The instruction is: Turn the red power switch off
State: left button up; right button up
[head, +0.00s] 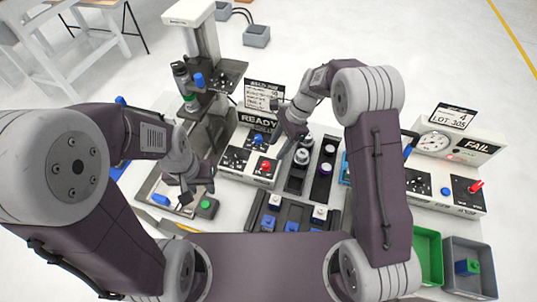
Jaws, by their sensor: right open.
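A red switch lever (476,186) stands up and tilts right on a black plate at the right end of the tester marked FAIL (458,145). A smaller red knob (265,164) sits on the middle control box (247,180), beside a blue knob (258,138). The view does not settle which red part is the power switch. My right gripper (281,146) is open and empty, close above the right side of the middle box. My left gripper (190,196) hangs near the green button; its finger gap is unclear.
A green button box (207,207) lies below my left gripper. Dark trays with several parts (321,170) fill the centre. A green bin (428,252) and a grey bin (470,262) stand at right, in front of the tester.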

aim_at(267, 163)
jog(key=x, duration=0.2)
jog(key=w+p+x, duration=0.1)
jog(key=x, duration=0.2)
jog(key=shift+a+f, duration=0.1)
jog(key=shift+f, duration=0.3)
jog(key=p+x, duration=0.1)
jog(key=x, duration=0.1)
jog(key=shift+s+a+f, duration=0.15)
jog(key=shift+s+f, duration=0.05)
jog(key=shift+f, duration=0.15)
jog(key=shift+s+a+f, duration=0.15)
jog(key=shift+s+f, duration=0.05)
jog(key=shift+f, duration=0.2)
pick_arm(q)
jog(key=shift+w+a+r, duration=0.1)
jog(key=shift+w+r, duration=0.4)
jog(key=shift+r, duration=0.25)
pick_arm(e)
jog(key=shift+w+f, duration=0.15)
jog(key=shift+c, duration=1.4)
grip_shut()
